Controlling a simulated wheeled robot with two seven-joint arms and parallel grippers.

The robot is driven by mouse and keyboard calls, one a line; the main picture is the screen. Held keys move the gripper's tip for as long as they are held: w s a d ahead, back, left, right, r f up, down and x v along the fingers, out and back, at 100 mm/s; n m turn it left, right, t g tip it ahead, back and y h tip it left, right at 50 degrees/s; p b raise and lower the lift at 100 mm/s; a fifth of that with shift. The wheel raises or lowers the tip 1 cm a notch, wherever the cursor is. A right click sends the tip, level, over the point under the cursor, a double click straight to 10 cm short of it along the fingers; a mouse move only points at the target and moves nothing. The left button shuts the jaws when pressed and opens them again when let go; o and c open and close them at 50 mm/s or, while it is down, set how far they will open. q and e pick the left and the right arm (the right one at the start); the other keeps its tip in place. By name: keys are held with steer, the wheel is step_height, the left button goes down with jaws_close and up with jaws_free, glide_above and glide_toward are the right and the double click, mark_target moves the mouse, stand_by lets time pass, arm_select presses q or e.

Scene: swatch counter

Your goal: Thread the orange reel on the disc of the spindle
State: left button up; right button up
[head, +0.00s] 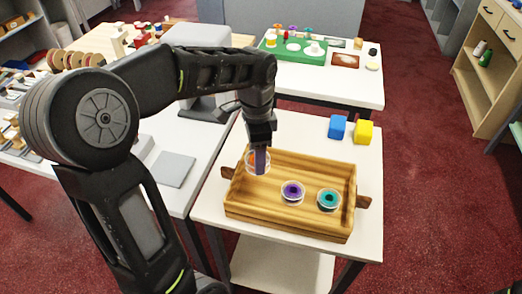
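The orange reel (251,158) has clear round rims and shows a little orange at its left. It is at the back left corner of the wooden tray (285,228); I cannot tell whether it rests there or is raised. My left gripper (260,161) points down at the reel, its fingers overlapping it. Whether they are closed on it is unclear. A purple reel (292,191) and a teal reel (328,198) lie in the tray. I cannot make out the spindle with its disc for certain. My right gripper is out of view.
A blue cube (337,127) and a yellow cube (363,132) stand behind the tray on the white table. A farther table holds a green board (277,52) with small coloured pieces and pale discs. A flat grey plate (174,169) lies on the left table.

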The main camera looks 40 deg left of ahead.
arm_select(q)
steer(key=w+d+n, duration=0.8)
steer(key=w+d, duration=0.2)
steer(key=d, duration=0.2)
steer(key=shift+w+d+f+n, duration=0.25)
steer(key=shift+d+f+n, duration=0.05)
steer(key=shift+f+n, duration=0.1)
